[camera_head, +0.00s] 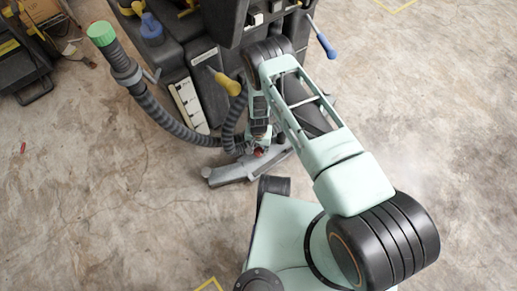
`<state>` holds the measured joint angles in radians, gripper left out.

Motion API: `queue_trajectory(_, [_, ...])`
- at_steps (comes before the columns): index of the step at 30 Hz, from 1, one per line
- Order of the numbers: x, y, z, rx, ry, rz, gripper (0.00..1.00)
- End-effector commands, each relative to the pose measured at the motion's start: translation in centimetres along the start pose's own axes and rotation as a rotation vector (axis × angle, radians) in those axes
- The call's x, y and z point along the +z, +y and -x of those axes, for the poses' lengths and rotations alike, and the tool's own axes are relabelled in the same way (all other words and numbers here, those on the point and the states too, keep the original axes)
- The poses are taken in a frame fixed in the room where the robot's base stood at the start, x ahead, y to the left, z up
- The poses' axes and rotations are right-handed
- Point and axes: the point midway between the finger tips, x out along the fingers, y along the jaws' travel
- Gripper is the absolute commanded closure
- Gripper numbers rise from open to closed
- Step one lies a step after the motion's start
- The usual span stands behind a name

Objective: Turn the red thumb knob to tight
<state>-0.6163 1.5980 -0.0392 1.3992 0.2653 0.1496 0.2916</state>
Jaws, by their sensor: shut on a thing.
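The red thumb knob (258,153) is a small spot of red low on the back of a dark floor-cleaning machine (183,62), just above the grey curved squeegee bar (235,172). My arm reaches over from the right, and my gripper (259,146) points down at the knob. Its fingers are shut on the red knob. My gripper and wrist hide most of the knob, so its turned position cannot be told.
A ribbed grey hose (165,118) with a green cap (100,33) hangs left of my gripper. A yellow-handled lever (228,84) is close by on the left, a blue-handled lever (326,46) at upper right. Open concrete floor (90,200) lies left.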

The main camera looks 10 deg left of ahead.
Motion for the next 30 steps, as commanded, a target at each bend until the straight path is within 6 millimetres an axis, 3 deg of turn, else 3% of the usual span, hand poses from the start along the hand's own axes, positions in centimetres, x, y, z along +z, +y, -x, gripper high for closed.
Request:
queue_trajectory(7, [0.0, 0.0, 0.0, 0.000, -0.001, -0.002, 0.93])
queue_trajectory(8, [0.0, 0.0, 0.0, 0.000, -0.001, -0.002, 0.68])
queue_trajectory(12, [0.0, 0.0, 0.0, 0.000, -0.001, -0.001, 0.53])
queue_trajectory(23, [0.0, 0.0, 0.3, 0.000, 0.000, 0.000, 0.51])
queue_trajectory(30, [-0.1, -0.1, 3.2, -0.002, 0.002, 0.000, 0.51])
